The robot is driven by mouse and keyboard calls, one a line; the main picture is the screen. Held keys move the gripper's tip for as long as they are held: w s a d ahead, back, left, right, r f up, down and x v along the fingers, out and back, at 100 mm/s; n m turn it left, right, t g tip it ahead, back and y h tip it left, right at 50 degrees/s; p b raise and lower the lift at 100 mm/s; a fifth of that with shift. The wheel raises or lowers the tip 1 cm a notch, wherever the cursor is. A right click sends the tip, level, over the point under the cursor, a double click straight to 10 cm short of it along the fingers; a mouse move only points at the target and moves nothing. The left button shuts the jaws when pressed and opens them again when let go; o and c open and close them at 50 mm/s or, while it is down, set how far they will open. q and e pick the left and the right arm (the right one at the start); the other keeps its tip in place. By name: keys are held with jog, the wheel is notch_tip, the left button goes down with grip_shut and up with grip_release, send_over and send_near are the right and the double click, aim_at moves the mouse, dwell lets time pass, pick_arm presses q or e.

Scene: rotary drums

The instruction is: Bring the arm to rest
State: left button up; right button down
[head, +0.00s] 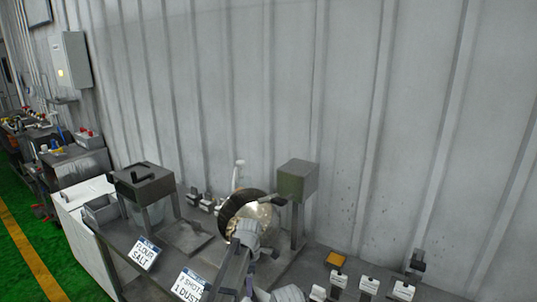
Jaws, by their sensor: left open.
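My left arm comes up from the bottom middle of the head view, and its gripper (262,214) is in front of the round drum (232,207). The gripper is open, but its fingers are small and blend with the drum behind. I cannot tell whether they touch it. The drum has a dark rim and a pale inside, and the arm hides its lower part. A grey box on a post (297,181) stands just right of the drum. My right gripper does not show.
A dark bench (325,263) runs along the ribbed wall. Signs reading salt (145,253) and dust (190,286) stand at its front edge. A lidded hopper (143,182) is at left.

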pick_arm(q)
jog(key=s+f+m+b, duration=0.2)
jog(key=s+f+m, duration=0.1)
jog(key=s+m, duration=0.8)
jog(key=s+f+m+b, duration=0.3)
jog(key=s+m, duration=0.8)
jog(key=s, duration=0.3)
jog(key=shift+d+y, duration=0.35)
jog(key=shift+y, duration=0.05)
